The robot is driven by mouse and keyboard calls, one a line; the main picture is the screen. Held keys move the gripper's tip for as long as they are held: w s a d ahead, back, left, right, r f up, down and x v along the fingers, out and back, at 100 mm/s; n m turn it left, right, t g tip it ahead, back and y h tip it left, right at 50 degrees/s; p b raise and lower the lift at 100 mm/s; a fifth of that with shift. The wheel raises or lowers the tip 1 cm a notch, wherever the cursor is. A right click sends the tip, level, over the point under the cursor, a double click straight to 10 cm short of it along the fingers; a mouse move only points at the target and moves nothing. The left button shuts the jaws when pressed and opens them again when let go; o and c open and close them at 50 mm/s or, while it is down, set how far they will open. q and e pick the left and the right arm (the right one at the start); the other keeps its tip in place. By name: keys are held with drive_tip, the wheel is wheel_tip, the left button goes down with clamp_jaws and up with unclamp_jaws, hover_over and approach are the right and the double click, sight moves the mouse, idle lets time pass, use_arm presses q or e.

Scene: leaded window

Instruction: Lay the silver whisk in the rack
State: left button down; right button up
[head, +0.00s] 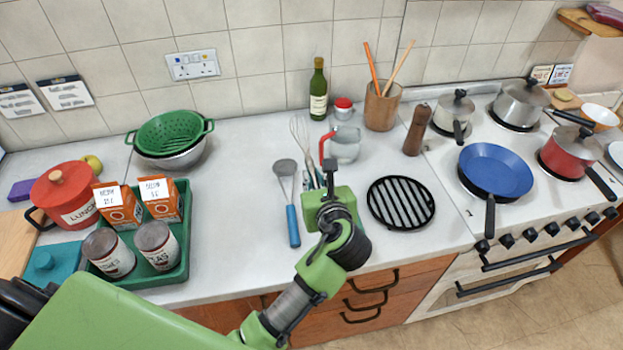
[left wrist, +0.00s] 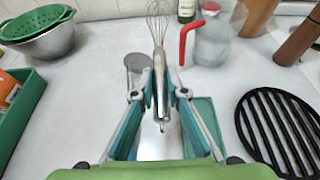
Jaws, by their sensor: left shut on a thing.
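The silver whisk (head: 299,132) has its wire loops pointing to the back, and in the left wrist view its handle (left wrist: 161,75) lies between the fingers. My left gripper (head: 318,187) is shut on the handle; it also shows in the left wrist view (left wrist: 161,92). The whisk seems held above the counter. A black round slatted rack (head: 400,203) lies flat on the counter to the right of the gripper, empty. A teal flat thing (left wrist: 207,122) shows beside the right finger, partly hidden; I cannot tell what it is. My right gripper is not in view.
A blue-handled turner (head: 291,205) lies left of the gripper. A glass jug with a red handle (head: 345,145) stands behind it. A wooden crock (head: 382,106) and pepper mill (head: 416,130) stand further right. A green tray (head: 180,262) holds boxes and cans. The counter between tray and turner is clear.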

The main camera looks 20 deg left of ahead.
use_arm(q)
drive_tip(key=w+f, duration=0.1)
drive_tip(key=w+a+f, duration=0.1)
drive_tip(key=w+f, duration=0.1)
drive_tip(key=shift+w, duration=0.2)
drive_tip(key=w+f, duration=0.2)
drive_tip(key=shift+a+f, duration=0.3)
drive_tip(key=shift+w+a+f, duration=0.1)
drive_tip(key=shift+w+f, duration=0.3)
drive_tip(key=shift+f+p, duration=0.45)
drive_tip(key=shift+f, duration=1.15)
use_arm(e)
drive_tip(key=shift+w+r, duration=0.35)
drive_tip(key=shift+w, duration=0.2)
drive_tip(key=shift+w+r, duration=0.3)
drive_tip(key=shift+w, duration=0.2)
use_arm(q)
drive_tip(key=c, duration=2.3)
unclamp_jaws()
drive_tip(key=shift+f, duration=0.15)
drive_tip(key=shift+c, duration=0.2)
drive_tip(key=o, duration=0.3)
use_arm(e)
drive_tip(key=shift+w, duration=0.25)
